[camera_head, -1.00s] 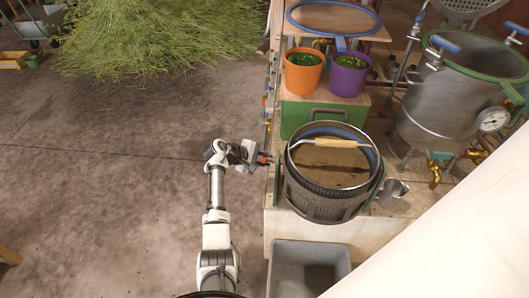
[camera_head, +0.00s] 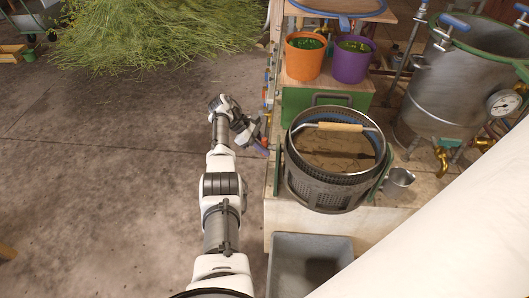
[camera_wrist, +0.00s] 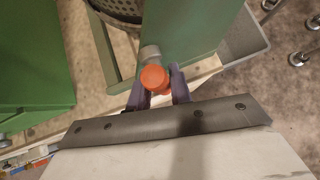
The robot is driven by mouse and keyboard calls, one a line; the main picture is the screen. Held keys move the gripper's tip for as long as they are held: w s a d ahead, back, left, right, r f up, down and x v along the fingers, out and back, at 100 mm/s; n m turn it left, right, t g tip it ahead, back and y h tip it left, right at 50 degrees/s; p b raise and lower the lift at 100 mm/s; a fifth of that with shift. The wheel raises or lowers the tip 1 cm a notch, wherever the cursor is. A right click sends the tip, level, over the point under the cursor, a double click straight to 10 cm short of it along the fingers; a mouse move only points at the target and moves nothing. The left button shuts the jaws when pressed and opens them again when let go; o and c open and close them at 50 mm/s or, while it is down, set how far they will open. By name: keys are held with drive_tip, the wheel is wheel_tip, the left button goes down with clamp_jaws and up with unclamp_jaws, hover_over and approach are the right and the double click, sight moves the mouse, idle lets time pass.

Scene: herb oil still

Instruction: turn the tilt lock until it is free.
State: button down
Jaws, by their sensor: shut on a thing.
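The tilt lock is an orange-red round knob (camera_wrist: 154,78) on a short grey shaft, beside a green upright plate (camera_wrist: 185,38) in the wrist view. My gripper (camera_wrist: 158,90) has its dark fingers on either side of the knob and is shut on it. In the head view my gripper (camera_head: 262,147) is at the left side of the perforated metal basket (camera_head: 328,188), by its green stand. The knob is mostly hidden there by the fingers. The basket is upright, with a wooden-grip handle across its top and brown contents.
A grey bin (camera_head: 310,265) stands below the bench front. A small metal jug (camera_head: 398,181) is right of the basket. Orange (camera_head: 304,62) and purple (camera_head: 351,64) buckets stand behind it, and a large steel vessel (camera_head: 445,85) at right.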

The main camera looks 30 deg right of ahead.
drive_tip(key=shift+s+f+g+b, duration=0.1)
drive_tip(key=shift+g+b, duration=0.3)
drive_tip(key=shift+b, duration=0.2)
drive_tip(key=c, duration=1.3)
unclamp_jaws()
drive_tip(key=b+v, duration=0.5)
drive_tip(key=v, duration=0.2)
drive_tip(key=shift+r, duration=0.3)
